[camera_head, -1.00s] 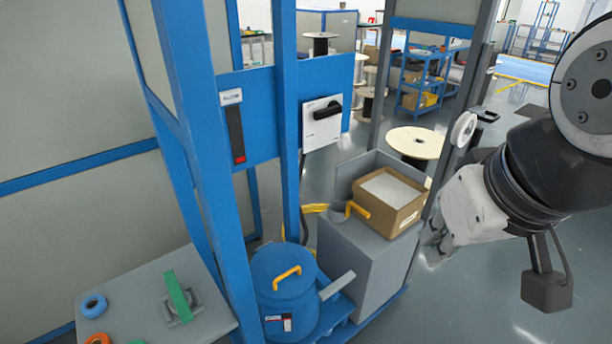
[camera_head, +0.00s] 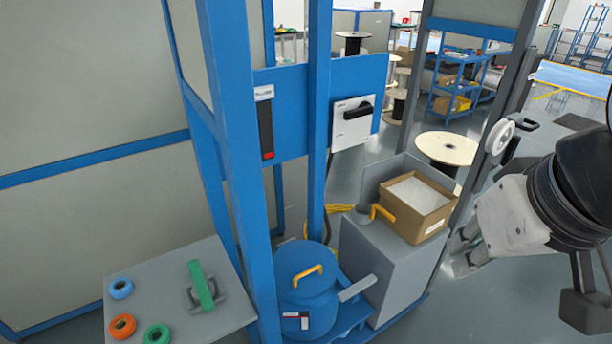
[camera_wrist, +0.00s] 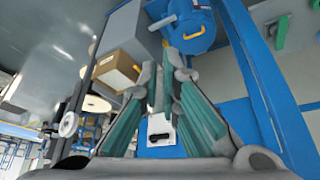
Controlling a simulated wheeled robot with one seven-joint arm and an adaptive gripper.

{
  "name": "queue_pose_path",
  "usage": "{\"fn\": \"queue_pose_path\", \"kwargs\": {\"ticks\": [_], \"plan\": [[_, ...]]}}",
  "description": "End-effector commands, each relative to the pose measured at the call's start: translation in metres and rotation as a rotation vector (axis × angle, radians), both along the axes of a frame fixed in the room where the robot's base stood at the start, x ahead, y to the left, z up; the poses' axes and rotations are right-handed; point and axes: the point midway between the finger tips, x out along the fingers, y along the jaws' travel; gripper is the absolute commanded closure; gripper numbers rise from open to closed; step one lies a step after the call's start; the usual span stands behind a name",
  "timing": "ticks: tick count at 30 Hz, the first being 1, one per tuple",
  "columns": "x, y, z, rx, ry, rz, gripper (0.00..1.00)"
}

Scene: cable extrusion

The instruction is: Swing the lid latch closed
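The blue drum (camera_head: 305,312) with its round lid (camera_head: 300,262) stands low in the middle of the head view. A yellow handle (camera_head: 307,273) sits on the lid. A grey lever (camera_head: 357,288) sticks out from the drum's right side; I cannot tell whether it is the latch. The drum also shows at the top of the wrist view (camera_wrist: 190,30). My gripper (camera_head: 460,254) is right of the drum and the grey cabinet, touching neither.
The grey cabinet (camera_head: 378,262) beside the drum carries a cardboard box (camera_head: 412,208) and another yellow handle (camera_head: 382,213). Blue posts (camera_head: 317,120) rise behind the drum. A grey table (camera_head: 165,285) with tape rolls stands left.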

Motion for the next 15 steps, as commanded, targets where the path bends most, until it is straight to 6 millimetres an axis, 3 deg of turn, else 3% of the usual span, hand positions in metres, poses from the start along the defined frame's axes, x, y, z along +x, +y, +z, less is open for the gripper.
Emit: {"fn": "queue_pose_path", "kwargs": {"ticks": [1, 4, 15], "plan": [[0.003, 0.000, -0.002, 0.002, 0.002, -0.004, 0.77], [0.017, -0.001, -0.011, 0.013, 0.016, -0.027, 0.57], [0.133, -0.008, -0.096, 0.115, 0.131, -0.282, 0.57]]}}
